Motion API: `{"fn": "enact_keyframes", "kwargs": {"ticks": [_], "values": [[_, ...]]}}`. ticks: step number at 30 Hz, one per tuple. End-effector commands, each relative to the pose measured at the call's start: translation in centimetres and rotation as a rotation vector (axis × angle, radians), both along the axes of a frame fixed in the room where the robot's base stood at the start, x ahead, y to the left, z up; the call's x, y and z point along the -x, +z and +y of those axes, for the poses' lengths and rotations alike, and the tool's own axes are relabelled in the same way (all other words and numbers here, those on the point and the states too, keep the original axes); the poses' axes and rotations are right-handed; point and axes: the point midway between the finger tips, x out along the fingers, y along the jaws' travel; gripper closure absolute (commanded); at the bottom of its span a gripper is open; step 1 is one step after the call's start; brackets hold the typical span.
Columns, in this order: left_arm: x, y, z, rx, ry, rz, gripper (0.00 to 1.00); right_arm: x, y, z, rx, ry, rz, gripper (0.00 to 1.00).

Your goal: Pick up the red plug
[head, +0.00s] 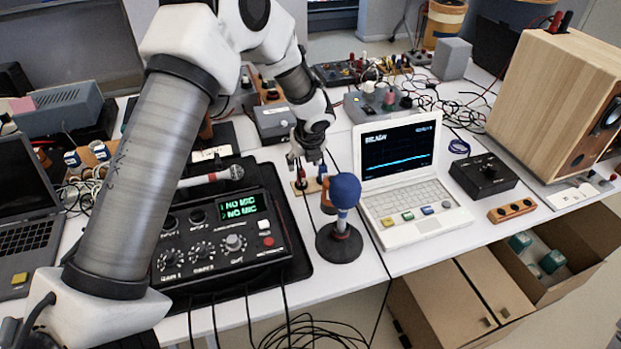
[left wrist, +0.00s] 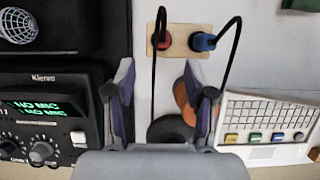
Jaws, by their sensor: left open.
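The red plug (left wrist: 164,41) sits in a small wooden board (left wrist: 182,52), beside a blue plug (left wrist: 203,41), in the left wrist view. A black cable runs from each plug. In the head view the wooden board (head: 312,187) lies on the white table between the mixer and the laptop, partly hidden by my gripper. My left gripper (head: 308,160) is above the board, pointing down. In the left wrist view its two fingers (left wrist: 158,80) are apart with nothing between them, and the red plug shows beyond the fingertips. My right gripper is not in view.
A blue-topped microphone (head: 344,192) on a round black base stands close in front of the board. A black mixer (head: 222,240) is on the left, a white laptop (head: 408,205) on the right. Loose cables hang over the table's front edge.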

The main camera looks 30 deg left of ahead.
Motion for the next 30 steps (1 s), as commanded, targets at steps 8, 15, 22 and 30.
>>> {"fn": "enact_keyframes", "kwargs": {"ticks": [8,15,22,30], "values": [[-0.6,-3.3,0.8,0.001,0.002,0.002,0.46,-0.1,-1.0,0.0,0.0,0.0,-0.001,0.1],[-1.7,-6.9,2.2,0.0,0.001,0.003,0.46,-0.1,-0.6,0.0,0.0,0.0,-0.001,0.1],[-2.1,-8.0,2.6,0.001,0.0,-0.001,0.46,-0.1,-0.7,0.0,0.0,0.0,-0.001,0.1],[-2.0,-8.0,2.6,0.0,0.0,0.0,1.0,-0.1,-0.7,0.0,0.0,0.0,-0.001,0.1]]}}
